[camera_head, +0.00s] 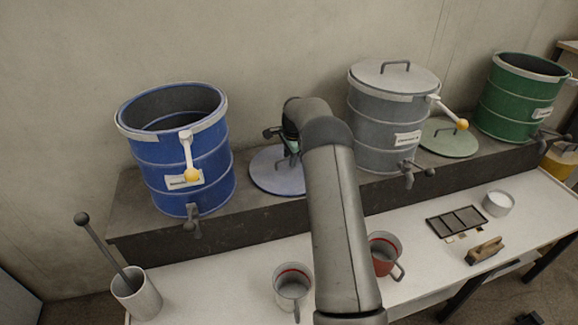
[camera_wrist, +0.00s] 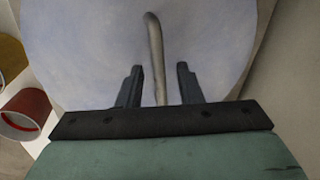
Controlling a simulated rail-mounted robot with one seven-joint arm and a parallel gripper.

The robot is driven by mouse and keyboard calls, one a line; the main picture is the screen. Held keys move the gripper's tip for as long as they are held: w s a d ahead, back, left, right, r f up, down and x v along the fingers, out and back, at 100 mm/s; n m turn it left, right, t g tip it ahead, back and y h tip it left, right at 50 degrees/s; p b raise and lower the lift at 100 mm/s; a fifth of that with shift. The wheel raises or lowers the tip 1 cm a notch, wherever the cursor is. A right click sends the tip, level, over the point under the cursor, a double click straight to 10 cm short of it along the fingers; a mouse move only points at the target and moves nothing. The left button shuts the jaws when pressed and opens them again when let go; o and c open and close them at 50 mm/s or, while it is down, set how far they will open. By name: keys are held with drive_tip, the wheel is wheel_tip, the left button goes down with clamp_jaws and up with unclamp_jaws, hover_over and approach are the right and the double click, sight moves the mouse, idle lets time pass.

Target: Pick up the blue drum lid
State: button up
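The blue drum lid (camera_head: 268,180) lies on the grey ledge just right of the open blue drum (camera_head: 180,150). My arm hides its right part in the head view. In the wrist view the lid (camera_wrist: 90,50) fills the upper middle. Its bar handle (camera_wrist: 156,50) stands out between the two fingers of my gripper (camera_wrist: 160,70). The fingers are open, with a gap on each side of the handle. In the head view my gripper (camera_head: 283,138) is at the lid, mostly hidden behind my wrist.
A lidded grey drum (camera_head: 385,125) stands right of my arm. A green lid (camera_head: 450,140) and an open green drum (camera_head: 515,100) are farther right.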

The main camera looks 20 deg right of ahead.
drive_tip(key=shift+w+f, duration=0.1)
drive_tip(key=shift+f, duration=0.5)
clamp_jaws()
drive_tip(key=shift+r, duration=0.2)
